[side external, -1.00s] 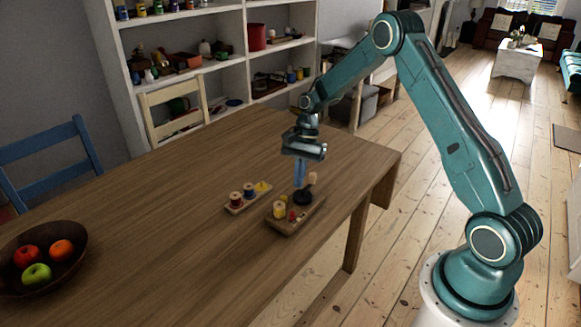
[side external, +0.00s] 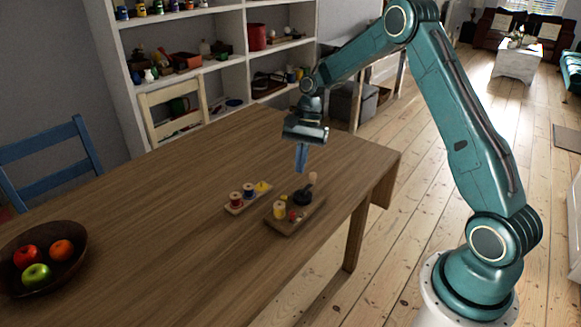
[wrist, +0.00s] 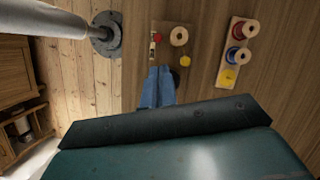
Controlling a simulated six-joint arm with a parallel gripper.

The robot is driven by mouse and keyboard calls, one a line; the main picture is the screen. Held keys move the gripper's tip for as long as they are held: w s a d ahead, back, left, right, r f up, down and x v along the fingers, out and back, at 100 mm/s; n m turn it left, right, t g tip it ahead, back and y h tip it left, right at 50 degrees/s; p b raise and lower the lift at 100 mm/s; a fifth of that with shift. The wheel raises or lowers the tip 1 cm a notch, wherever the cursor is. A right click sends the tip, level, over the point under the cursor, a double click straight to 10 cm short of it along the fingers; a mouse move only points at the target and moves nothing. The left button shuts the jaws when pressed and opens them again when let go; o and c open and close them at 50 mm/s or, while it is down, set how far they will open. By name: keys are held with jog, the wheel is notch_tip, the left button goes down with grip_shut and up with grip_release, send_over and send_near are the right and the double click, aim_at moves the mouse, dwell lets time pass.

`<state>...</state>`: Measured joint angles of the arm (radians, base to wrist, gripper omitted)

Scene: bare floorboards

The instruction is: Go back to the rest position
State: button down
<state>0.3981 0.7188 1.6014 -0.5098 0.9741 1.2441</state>
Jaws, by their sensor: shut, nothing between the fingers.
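My gripper (side external: 301,158) is shut and empty, its blue fingers pointing down above the table, a little above and behind a wooden board (side external: 283,227). The board holds a yellow-topped spool (side external: 251,209), a black round piece (side external: 303,197) with a pale wooden handle or peg, and small red and yellow pieces. In the wrist view the blue fingers (wrist: 158,88) sit together in front of the board and hide part of it and most of the black piece.
A second wooden board (side external: 236,208) with a red spool, a blue spool and a yellow piece lies to the left. A dark fruit bowl (side external: 75,262) stands at the table's near left. Chairs and a white shelf (side external: 125,85) stand behind the table (side external: 180,220). The space above the table is open.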

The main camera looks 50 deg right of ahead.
jog(key=s+a+r+n+t+h, duration=0.1)
jog(key=s+a+r+n, duration=0.3)
jog(key=r, duration=0.4)
jog(key=s+a+r+n+t+h, duration=0.1)
jog(key=s+a+r+n+t, duration=0.2)
jog(key=s+r, duration=0.45)
jog(key=s+a+r+n+t+h, duration=0.1)
jog(key=s+r+n, duration=0.1)
jog(key=s, duration=0.6)
jog(key=s+a+r+n+t, duration=0.1)
jog(key=s+a+r+n, duration=0.1)
jog(key=s+n, duration=0.3)
jog(key=s, duration=0.4)
jog(key=shift+a+r+t+h, duration=0.15)
jog(key=shift+r+t+h, duration=0.15)
jog(key=shift+r+h, duration=0.1)
